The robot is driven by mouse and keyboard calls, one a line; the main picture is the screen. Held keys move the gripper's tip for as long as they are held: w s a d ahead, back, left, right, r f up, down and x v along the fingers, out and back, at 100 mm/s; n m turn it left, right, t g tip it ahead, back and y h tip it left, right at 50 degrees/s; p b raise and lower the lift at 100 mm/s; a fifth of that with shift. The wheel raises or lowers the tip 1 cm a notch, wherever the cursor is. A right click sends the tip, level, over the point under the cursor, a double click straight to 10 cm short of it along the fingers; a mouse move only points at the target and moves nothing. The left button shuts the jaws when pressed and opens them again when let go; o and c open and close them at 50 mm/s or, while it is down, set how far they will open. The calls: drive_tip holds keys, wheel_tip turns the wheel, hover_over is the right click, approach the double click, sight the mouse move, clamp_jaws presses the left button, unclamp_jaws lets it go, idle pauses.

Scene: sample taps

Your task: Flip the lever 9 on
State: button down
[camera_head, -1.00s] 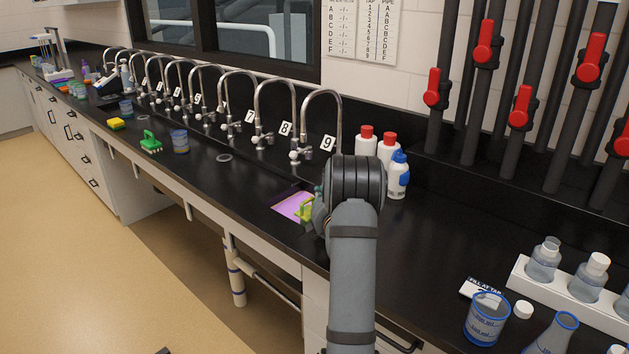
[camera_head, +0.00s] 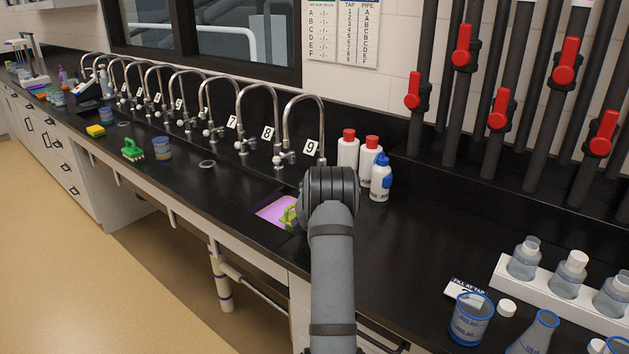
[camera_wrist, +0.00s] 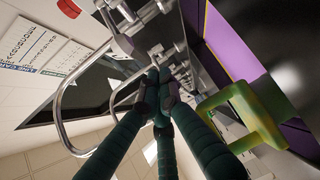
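Tap 9 is a chrome gooseneck (camera_head: 304,98) above its number card "9" (camera_head: 311,150), at the near end of a row of taps. Its lever is hidden behind my arm in the head view. In the wrist view a large chrome spout (camera_wrist: 66,100) curves at left, with tap fittings (camera_wrist: 124,42) near the top. I cannot tell which fitting is lever 9. My gripper (camera_wrist: 161,82) has dark green fingers whose tips meet, with nothing visible held. The tips overlap the taps in the picture; contact cannot be told. My wrist hides the gripper in the head view.
A yellow-green handled item (camera_head: 289,215) sits by the purple-lit basin (camera_head: 272,210); it looms close in the wrist view (camera_wrist: 250,115). Red-capped bottles (camera_head: 347,150) and a blue-capped bottle (camera_head: 381,180) stand right of tap 9. Bare counter (camera_head: 410,240) lies to the right.

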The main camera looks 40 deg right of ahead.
drive_tip(key=d+p, duration=0.2)
drive_tip(key=d, duration=0.1)
drive_tip(key=shift+w+d+r+p, duration=0.1)
drive_tip(key=shift+w+d+p, duration=0.1)
drive_tip(key=shift+d+p, duration=0.1)
idle(0.3)
drive_tip(key=shift+s+y, duration=0.1)
drive_tip(key=shift+y, duration=0.2)
